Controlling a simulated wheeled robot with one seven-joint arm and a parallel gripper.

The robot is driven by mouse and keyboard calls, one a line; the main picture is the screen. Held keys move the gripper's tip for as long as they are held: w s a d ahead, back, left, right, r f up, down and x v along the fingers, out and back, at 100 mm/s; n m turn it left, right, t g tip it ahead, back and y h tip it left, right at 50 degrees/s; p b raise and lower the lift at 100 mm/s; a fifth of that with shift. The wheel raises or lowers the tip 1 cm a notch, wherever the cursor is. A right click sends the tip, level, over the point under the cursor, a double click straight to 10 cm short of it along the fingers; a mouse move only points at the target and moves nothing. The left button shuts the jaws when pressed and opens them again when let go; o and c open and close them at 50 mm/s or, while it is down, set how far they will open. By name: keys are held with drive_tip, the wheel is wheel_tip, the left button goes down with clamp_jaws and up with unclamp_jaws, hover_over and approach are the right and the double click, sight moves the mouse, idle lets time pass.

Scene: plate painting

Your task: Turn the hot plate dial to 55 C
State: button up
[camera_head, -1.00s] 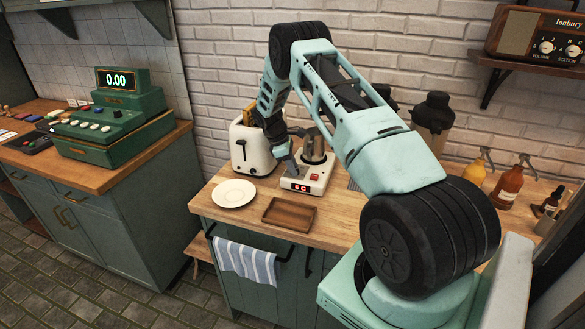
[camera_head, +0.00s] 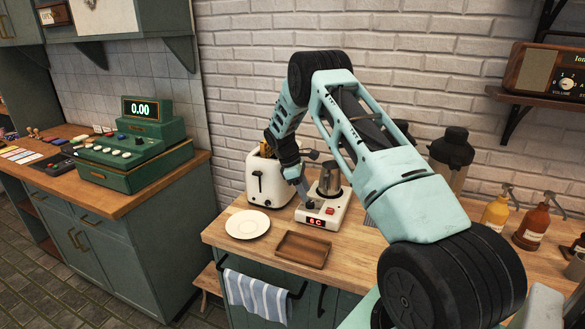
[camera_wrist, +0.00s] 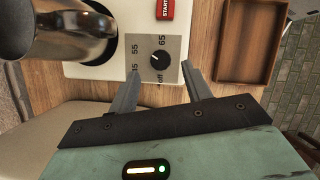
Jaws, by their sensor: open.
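The white hot plate (camera_head: 338,213) stands on the wooden counter with a metal pitcher (camera_head: 330,180) on it. In the head view, my gripper (camera_head: 303,193) is over the left side of the hot plate.
A red START button (camera_wrist: 165,9) is on the hot plate. A white toaster (camera_head: 268,185) stands close left of my gripper. A white plate (camera_head: 247,224) and a wooden tray (camera_head: 302,249) lie in front. Bottles (camera_head: 495,212) stand at the right.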

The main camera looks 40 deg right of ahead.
drive_tip(key=b+v, duration=0.3)
drive_tip(key=v, duration=1)
drive_tip(key=shift+r, duration=0.15)
drive_tip(key=s+a+r+t+y+b, duration=0.1)
drive_tip(key=a+r+t, duration=0.1)
drive_tip(key=a, duration=1.8)
drive_tip(key=s+a+n+y+b, duration=0.1)
drive_tip(key=s+a, duration=0.4)
drive_tip(key=a, duration=0.3)
drive_tip(key=s+a+y, duration=0.1)
drive_tip(key=s+a, duration=0.4)
drive_tip(key=a, duration=0.3)
drive_tip(key=s+a+f, duration=0.1)
drive_tip(key=s+a, duration=0.3)
drive_tip(key=s, duration=0.9)
drive_tip(key=s+a+f+t+b, duration=0.1)
drive_tip(key=s+a, duration=0.4)
drive_tip(key=s, duration=0.7)
drive_tip(key=shift+s+a+f+m+t, duration=0.3)
drive_tip(key=shift+s+f, duration=0.1)
drive_tip(key=shift+f, duration=0.35)
